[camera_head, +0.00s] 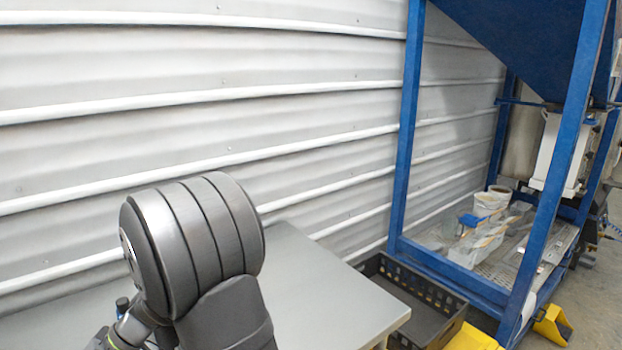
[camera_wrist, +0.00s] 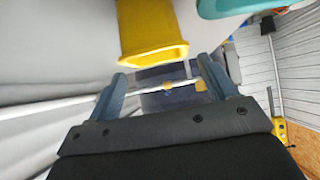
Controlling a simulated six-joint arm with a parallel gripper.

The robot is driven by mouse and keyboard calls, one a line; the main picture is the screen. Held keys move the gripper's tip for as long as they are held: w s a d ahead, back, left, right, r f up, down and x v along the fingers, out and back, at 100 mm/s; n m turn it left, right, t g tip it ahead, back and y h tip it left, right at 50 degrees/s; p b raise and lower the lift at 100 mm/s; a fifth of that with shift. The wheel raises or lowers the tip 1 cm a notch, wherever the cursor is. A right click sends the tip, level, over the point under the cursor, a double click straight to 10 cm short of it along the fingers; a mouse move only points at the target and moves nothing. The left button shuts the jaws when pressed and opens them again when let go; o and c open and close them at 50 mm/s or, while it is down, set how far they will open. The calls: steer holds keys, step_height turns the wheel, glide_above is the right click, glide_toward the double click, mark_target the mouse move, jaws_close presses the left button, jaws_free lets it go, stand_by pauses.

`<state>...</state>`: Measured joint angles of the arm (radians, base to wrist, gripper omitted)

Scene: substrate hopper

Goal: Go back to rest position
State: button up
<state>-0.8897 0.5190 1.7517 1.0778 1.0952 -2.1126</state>
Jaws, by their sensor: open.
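My gripper (camera_wrist: 165,90) shows in the wrist view with its two blue-grey fingers spread apart. It is open, and I see nothing held between the fingers. A yellow open-ended thing (camera_wrist: 150,35) hangs into the top of the wrist view, beyond the fingers; I cannot tell how far away it is. In the head view my dark arm stands at the lower left, in front of the grey table. My gripper itself does not show there.
The grey table (camera_head: 325,285) has a bare top. A black crate (camera_head: 415,300) stands to its right. The blue hopper frame (camera_head: 405,130) rises behind, with containers (camera_head: 480,235) on its base. Yellow feet (camera_head: 553,325) stick out. A corrugated wall (camera_head: 200,90) closes the left. A teal thing (camera_wrist: 235,8) shows at the wrist view's top.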

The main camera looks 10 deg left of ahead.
steer(key=shift+f, duration=0.1)
step_height(320, 180, down, 4)
steer(key=shift+w+d+f, duration=0.1)
steer(key=v, duration=1.3)
steer(key=x, duration=1.3)
step_height(320, 180, up, 5)
steer(key=shift+f, duration=0.1)
steer(key=s+d+f+v, duration=0.1)
steer(key=d+v, duration=0.1)
steer(key=v, duration=1.1)
steer(key=w+d+r+m+t+y, duration=0.2)
steer(key=w+r+m+t, duration=0.15)
steer(key=w+r, duration=0.55)
steer(key=shift+w+a+r+m+t, duration=0.35)
steer(key=shift+w+m+t, duration=0.3)
steer(key=shift+m+t, duration=0.9)
steer(key=shift+w+a+r+m+t, duration=0.3)
steer(key=shift+w+m+t, duration=0.65)
steer(key=shift+m, duration=0.95)
steer(key=shift+w+a+r+m+t, duration=0.25)
steer(key=shift+w+r+m+t, duration=0.15)
steer(key=shift+m+t, duration=1.25)
